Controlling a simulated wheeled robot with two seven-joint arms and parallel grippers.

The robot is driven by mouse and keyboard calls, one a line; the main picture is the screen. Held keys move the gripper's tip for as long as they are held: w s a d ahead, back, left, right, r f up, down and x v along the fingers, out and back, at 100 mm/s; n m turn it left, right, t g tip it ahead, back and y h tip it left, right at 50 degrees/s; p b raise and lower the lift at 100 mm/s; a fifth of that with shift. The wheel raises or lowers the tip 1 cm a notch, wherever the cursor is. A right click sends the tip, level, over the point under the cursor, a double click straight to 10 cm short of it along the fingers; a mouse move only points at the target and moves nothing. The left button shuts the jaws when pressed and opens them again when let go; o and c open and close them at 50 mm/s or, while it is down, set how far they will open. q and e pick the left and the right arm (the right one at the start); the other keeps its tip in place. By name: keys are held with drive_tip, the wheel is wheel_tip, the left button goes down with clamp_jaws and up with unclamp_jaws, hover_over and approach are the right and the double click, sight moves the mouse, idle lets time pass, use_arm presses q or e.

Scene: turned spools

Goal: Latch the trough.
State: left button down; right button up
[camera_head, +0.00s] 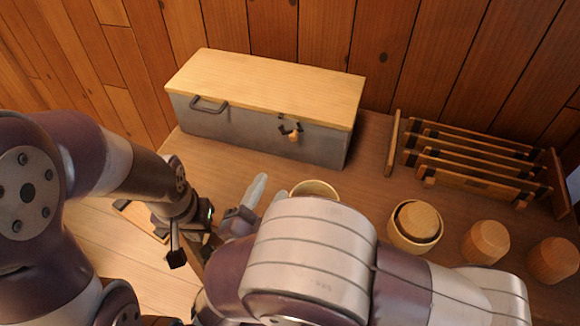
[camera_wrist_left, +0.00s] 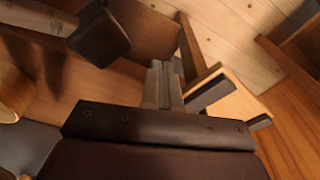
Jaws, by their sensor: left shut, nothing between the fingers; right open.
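The trough (camera_head: 235,125) is a long grey box at the back of the table in the head view, with a pale wooden lid (camera_head: 270,85) lying down on it. A dark latch with a small wooden knob (camera_head: 294,136) sits on its front, right of centre. I cannot tell whether the latch is engaged. My left gripper (camera_head: 197,262) is at the table's left edge, well short of the trough, its fingertips mostly hidden. In the left wrist view its fingers (camera_wrist_left: 163,85) are together and empty. My right gripper (camera_head: 265,198) is open in front of the trough, apart from it.
A dark handle (camera_head: 208,105) is on the trough's front left. A wooden slatted rack (camera_head: 470,165) stands at the right. A bowl (camera_head: 314,187) is partly behind my right arm. A spool in a cup (camera_head: 416,222) and two spools (camera_head: 486,241) (camera_head: 553,260) stand at front right.

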sight(293, 139)
drive_tip(key=b+x, duration=0.1)
drive_tip(key=x, duration=1.1)
drive_tip(key=shift+w+d+r, duration=0.15)
drive_tip(key=shift+w, duration=0.05)
clamp_jaws()
